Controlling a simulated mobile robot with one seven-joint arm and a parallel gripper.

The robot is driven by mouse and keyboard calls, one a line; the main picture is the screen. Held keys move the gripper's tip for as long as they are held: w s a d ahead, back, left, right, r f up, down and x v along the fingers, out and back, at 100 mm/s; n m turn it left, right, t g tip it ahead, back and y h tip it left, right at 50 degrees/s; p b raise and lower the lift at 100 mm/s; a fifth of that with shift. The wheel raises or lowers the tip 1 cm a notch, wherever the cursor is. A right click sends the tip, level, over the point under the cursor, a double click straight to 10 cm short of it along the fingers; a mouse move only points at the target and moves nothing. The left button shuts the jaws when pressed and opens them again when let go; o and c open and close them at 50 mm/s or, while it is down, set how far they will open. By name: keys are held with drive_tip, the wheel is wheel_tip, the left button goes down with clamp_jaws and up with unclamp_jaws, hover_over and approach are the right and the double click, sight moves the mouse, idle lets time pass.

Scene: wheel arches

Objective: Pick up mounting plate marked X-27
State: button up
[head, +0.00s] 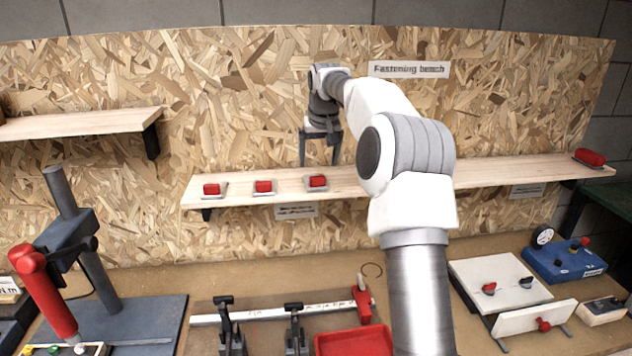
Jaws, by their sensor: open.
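Three small red-topped pieces on grey plates sit in a row on the wooden wall shelf: a left one (212,189), a middle one (263,187) and a right one (317,182). A longer red piece (590,157) lies at the shelf's far right end. No X-27 marking is readable, so I cannot tell which one, if any, is the named mounting plate. My gripper (319,162) is open and empty, fingers pointing down. It appears just above or behind the right red-topped piece. My arm hides part of the shelf to the right.
The wooden shelf (500,172) runs along a chipboard wall. A higher shelf (80,123) is at left. On the bench below are a press with a red handle (45,290), black clamps (296,330), a red tray (352,342), a white board (498,280) and a blue box (563,262).

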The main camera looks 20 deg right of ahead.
sight(318, 178)
drive_tip(key=shift+s+p+x, duration=0.15)
drive_tip(key=shift+p+x, duration=0.25)
drive_tip(key=shift+x, duration=1.3)
drive_tip(key=shift+s+p+x, duration=0.1)
drive_tip(key=shift+p+x, duration=0.25)
drive_tip(key=shift+x, duration=1.3)
clamp_jaws()
